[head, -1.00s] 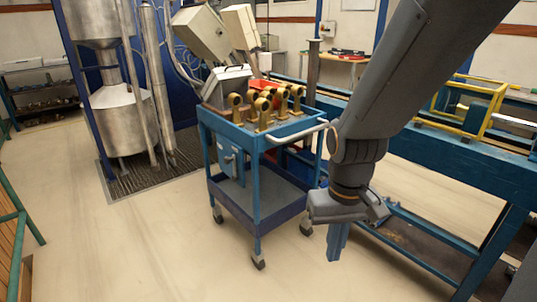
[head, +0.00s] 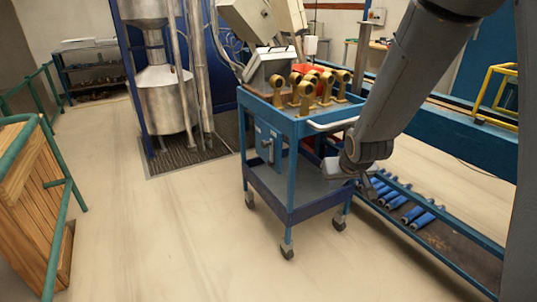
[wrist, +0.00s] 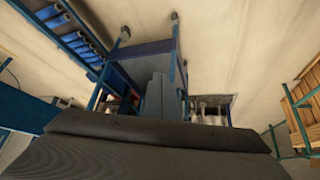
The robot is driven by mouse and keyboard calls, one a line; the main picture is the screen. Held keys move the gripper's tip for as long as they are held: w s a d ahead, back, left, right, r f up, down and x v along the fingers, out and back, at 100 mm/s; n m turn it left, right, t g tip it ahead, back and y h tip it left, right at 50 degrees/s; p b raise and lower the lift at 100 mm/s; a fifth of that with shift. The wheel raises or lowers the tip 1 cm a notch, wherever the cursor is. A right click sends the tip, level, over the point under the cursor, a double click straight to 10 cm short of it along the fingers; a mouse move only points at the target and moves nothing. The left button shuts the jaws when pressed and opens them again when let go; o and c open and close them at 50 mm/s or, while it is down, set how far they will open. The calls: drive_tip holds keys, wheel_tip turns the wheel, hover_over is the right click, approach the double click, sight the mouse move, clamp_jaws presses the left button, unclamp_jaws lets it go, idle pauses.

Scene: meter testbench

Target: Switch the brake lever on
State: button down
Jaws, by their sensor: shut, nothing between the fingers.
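The blue cart (head: 290,205) stands ahead in the head view. A small grey lever (head: 268,150) on a blue plate sits on its near left side; it looks like the brake lever, but its setting is too small to tell. My gripper (head: 366,187) is at the cart's right side, in front of its right edge in the picture, apart from the lever. Its fingers are small and partly unclear in the head view. In the wrist view, the shut fingers (wrist: 158,95) point toward the cart, and I cannot make out the lever there.
Brass fittings (head: 305,92) and a grey box stand on the cart top, whose white handle (head: 333,125) juts right. Blue cylinders (head: 405,205) lie on a low shelf at right. A green railing (head: 62,185) and wooden crate stand at left. Open floor lies between.

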sight(266, 146)
drive_tip(key=w+a+f+n+t+y+b, duration=0.1)
drive_tip(key=w+a+f+t+y+b, duration=0.1)
drive_tip(key=w+a, duration=0.6)
drive_tip(key=w+a+f+n+t+y+b, duration=0.2)
drive_tip(key=w+a, duration=0.5)
drive_tip(key=w, duration=0.4)
drive_tip(key=f+t+y, duration=0.1)
drive_tip(key=t+y, duration=0.1)
drive_tip(key=t, duration=0.1)
drive_tip(key=shift+w+a+f+n+t+y, duration=0.2)
drive_tip(key=shift+a+f+n+t+y, duration=0.05)
drive_tip(key=shift+a+n+t+y, duration=0.1)
drive_tip(key=x, duration=1.4)
drive_tip(key=shift+d+f, duration=0.1)
drive_tip(key=shift+f, duration=0.05)
drive_tip(key=shift+d, duration=0.1)
